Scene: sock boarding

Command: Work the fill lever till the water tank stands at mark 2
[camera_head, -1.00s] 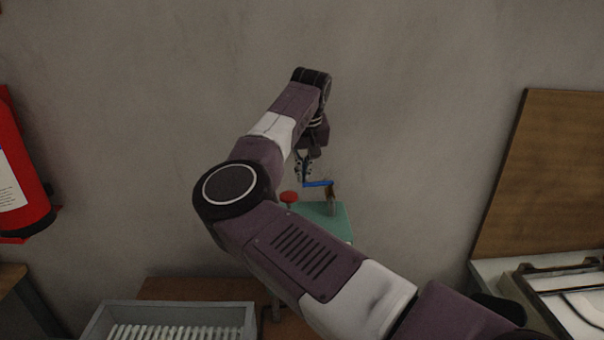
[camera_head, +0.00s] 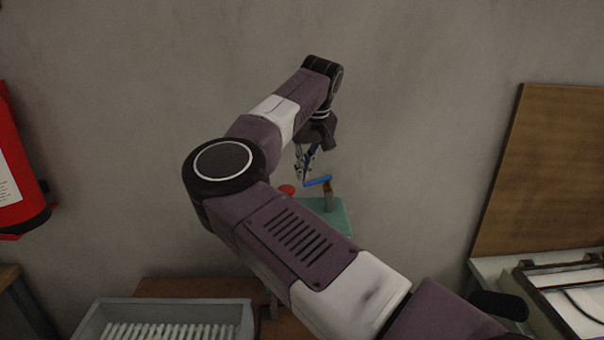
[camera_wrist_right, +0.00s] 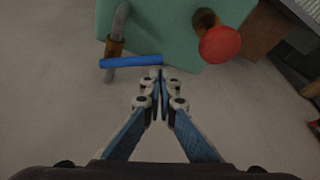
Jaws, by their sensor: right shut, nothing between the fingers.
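A teal box (camera_head: 338,215) stands against the wall, partly behind my right arm. I take it for the water tank; no level or mark is legible. A blue lever bar (camera_head: 317,181) sits on a metal post with a brown fitting above it. A red round knob (camera_head: 287,190) is to its left. In the wrist view, the blue bar (camera_wrist_right: 130,62) lies just beyond and left of my right gripper (camera_wrist_right: 161,76), its end close to the fingertips; contact is unclear. The red knob (camera_wrist_right: 220,45) is to the right. My right gripper (camera_head: 303,176) is shut and empty. My left gripper is out of view.
A grey crate (camera_head: 88,323) with white slats stands at lower left. A red extinguisher (camera_head: 18,205) hangs on the left wall. A wooden board (camera_head: 545,180) leans at right above a white-topped unit (camera_head: 490,268). Bare wall surrounds the arm.

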